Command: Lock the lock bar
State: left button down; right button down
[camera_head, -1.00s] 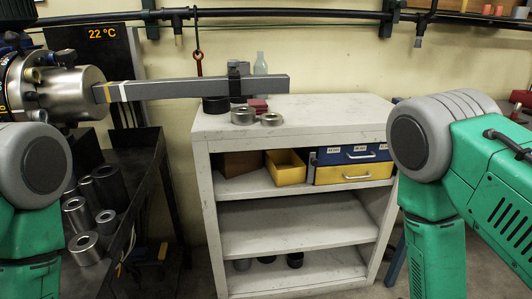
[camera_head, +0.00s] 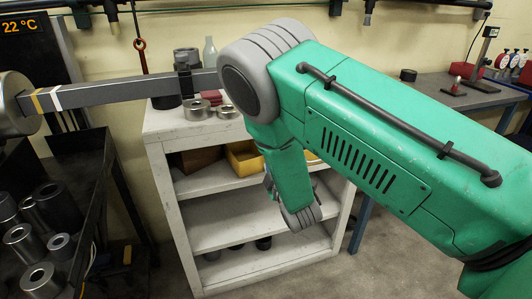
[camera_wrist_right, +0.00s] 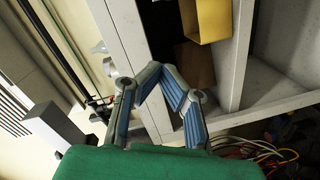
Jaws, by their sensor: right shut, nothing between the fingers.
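The lock bar (camera_head: 120,92) is a long grey bar with a yellow and a white band near its left end. It runs almost level from a silver cylinder (camera_head: 14,104) at the left edge to above the white shelf top, where my right arm stands in front of its right end. My right gripper shows in the right wrist view (camera_wrist_right: 168,78), shut and empty, with blue pads on its jointed fingers, near the shelf's front. In the head view my right arm hides most of that gripper. My left gripper is in no current view.
The white shelf unit (camera_head: 165,121) holds metal rings (camera_head: 197,109) on top and a yellow bin (camera_head: 243,158) below. A dark bench with metal sockets (camera_head: 22,240) is at the left. A grey table (camera_head: 440,92) is at the back right. Cables (camera_wrist_right: 250,148) lie near my right gripper.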

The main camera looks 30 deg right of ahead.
jog(key=w+d+f, duration=0.3)
jog(key=w+d, duration=0.3)
jog(key=w, duration=0.3)
jog(key=shift+w+d+b, duration=0.2)
jog(key=shift+b, duration=0.25)
jog(key=shift+s+d, duration=0.25)
jog(key=shift+d, duration=0.75)
jog(key=shift+s+d, duration=0.25)
jog(key=shift+d, duration=0.75)
